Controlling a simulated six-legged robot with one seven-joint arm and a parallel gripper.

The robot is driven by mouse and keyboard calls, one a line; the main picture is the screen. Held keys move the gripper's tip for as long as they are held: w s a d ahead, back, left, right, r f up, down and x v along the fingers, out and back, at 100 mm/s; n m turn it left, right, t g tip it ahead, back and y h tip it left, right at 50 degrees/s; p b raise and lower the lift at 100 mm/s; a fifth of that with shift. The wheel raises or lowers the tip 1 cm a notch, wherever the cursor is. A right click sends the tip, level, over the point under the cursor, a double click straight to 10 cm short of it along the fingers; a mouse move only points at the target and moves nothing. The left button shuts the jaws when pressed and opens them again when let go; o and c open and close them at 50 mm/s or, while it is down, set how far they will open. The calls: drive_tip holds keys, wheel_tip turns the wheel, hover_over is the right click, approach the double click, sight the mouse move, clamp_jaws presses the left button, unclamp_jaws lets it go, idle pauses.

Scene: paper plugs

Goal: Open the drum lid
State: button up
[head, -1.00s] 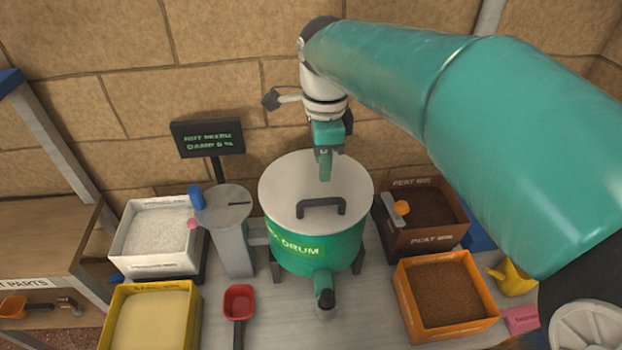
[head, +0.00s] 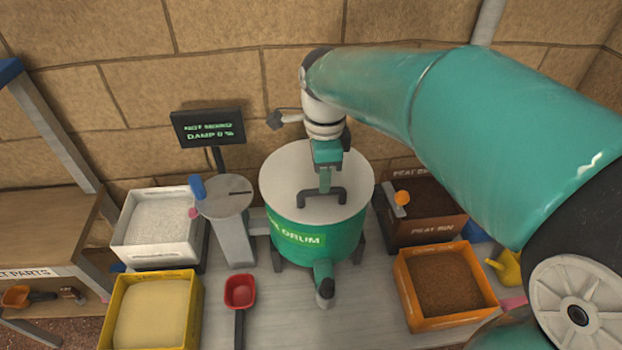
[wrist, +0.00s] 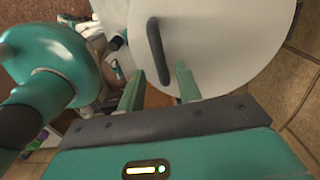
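A dark bar handle (head: 340,200) stands on the lid; the wrist view shows the handle (wrist: 155,45) too. My gripper (head: 324,186) points down over the lid, close to the handle. In the wrist view my gripper (wrist: 161,75) has its two green fingers apart, with the near end of the handle in line with the gap between them. I cannot tell whether they touch it.
A white bin (head: 160,250) and a yellow bin (head: 190,300) stand left of the drum. A dark peat bin (head: 425,238) and an orange bin (head: 440,312) stand right. A red scoop (head: 240,291) lies in front. A display (head: 208,128) reads "not mixed, damp 0 %".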

drive_tip(key=shift+f, duration=0.15)
drive_tip(key=shift+f, duration=2.35)
clamp_jaws()
